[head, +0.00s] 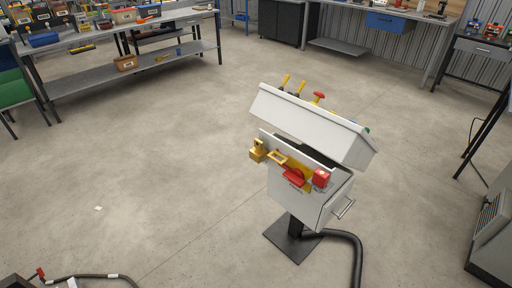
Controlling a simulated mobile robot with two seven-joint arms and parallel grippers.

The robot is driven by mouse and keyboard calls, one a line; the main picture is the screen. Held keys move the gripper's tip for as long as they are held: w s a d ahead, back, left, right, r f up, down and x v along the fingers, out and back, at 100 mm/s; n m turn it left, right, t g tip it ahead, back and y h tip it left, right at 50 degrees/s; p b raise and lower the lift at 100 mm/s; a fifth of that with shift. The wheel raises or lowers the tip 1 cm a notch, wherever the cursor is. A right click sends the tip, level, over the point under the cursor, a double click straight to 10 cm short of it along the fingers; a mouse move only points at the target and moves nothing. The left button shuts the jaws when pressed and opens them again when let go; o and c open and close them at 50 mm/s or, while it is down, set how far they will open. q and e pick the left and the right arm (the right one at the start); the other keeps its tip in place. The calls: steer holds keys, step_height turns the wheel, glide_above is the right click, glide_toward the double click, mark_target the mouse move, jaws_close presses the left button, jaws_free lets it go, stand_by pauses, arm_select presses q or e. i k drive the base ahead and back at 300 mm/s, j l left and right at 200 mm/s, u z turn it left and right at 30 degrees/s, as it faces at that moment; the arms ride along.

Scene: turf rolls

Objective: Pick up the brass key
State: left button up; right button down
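I cannot make out a brass key for certain. A white box (290,199) with a sloped lid (305,125) stands on a dark post and base plate in the middle of the floor. On its front hang a brass-coloured padlock (257,151), a yellow piece (278,158), a red piece (293,178) and a red block (321,178); they are too small to identify fully. A dark gap shows under the lid; what lies inside is hidden. Neither of my grippers is in view.
A black hose (355,252) runs from the base plate to the bottom edge. A cluttered workbench (190,13) with a lower shelf stands at the back left. Grey cabinets and benches line the back and right. The floor left of the box is largely clear.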

mark_target(258, 145)
steer(key=i+l+u, duration=0.1)
steer(key=i+l, duration=0.15)
steer(key=i+l+u, duration=0.15)
steer(key=l, duration=0.35)
steer(key=i+l+u, duration=0.1)
steer(key=i+l, duration=0.15)
steer(key=l, duration=0.15)
